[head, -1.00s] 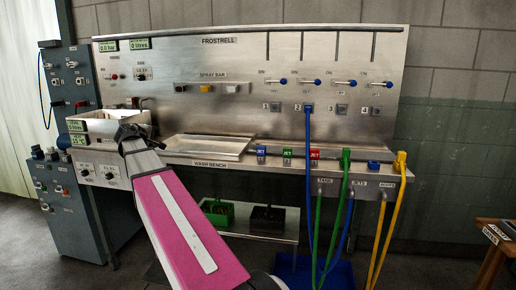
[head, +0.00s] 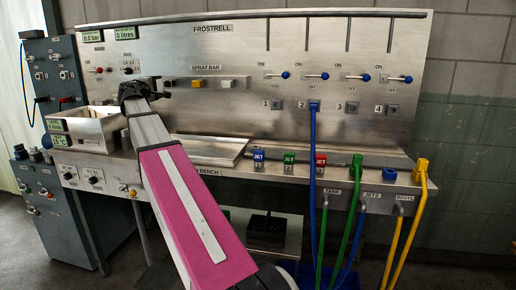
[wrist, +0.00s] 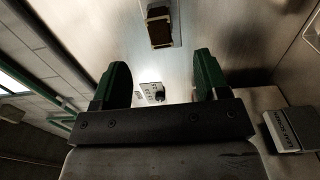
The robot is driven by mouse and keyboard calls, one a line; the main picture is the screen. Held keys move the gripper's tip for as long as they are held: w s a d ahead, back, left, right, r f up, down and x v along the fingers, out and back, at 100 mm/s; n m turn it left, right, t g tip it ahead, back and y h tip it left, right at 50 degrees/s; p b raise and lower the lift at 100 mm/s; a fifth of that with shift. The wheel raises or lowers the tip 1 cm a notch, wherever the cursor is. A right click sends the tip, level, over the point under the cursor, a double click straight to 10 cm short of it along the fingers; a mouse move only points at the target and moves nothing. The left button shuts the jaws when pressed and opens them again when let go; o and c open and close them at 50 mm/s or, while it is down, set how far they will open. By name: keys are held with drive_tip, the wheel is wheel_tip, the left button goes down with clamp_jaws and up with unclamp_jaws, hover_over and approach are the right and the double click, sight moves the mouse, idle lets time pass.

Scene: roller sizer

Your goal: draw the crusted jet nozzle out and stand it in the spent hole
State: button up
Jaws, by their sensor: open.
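My gripper (head: 137,90) is raised in front of the steel back panel, left of the spray bar buttons. In the wrist view its two green fingers (wrist: 164,82) stand wide apart with nothing between them. Blue (head: 259,158), green (head: 289,158) and red (head: 320,161) blocks marked JET stand along the wash bench, well to the right of my gripper. I cannot tell which nozzle is crusted, and I cannot make out the spent hole.
A steel basin (head: 97,126) stands at the bench's left end, below my gripper. A blue hose (head: 313,150) and a yellow hose (head: 421,185) hang at the right. A button (wrist: 160,27) and a small knob (wrist: 157,96) face the wrist camera. A labelled box (wrist: 290,130) shows right.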

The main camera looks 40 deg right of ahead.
sight(167, 84)
drive_tip(key=shift+w, duration=0.1)
idle(0.3)
drive_tip(key=shift+x, duration=4.4)
clamp_jaws()
drive_tip(key=shift+v, duration=3)
drive_tip(key=shift+f, duration=0.1)
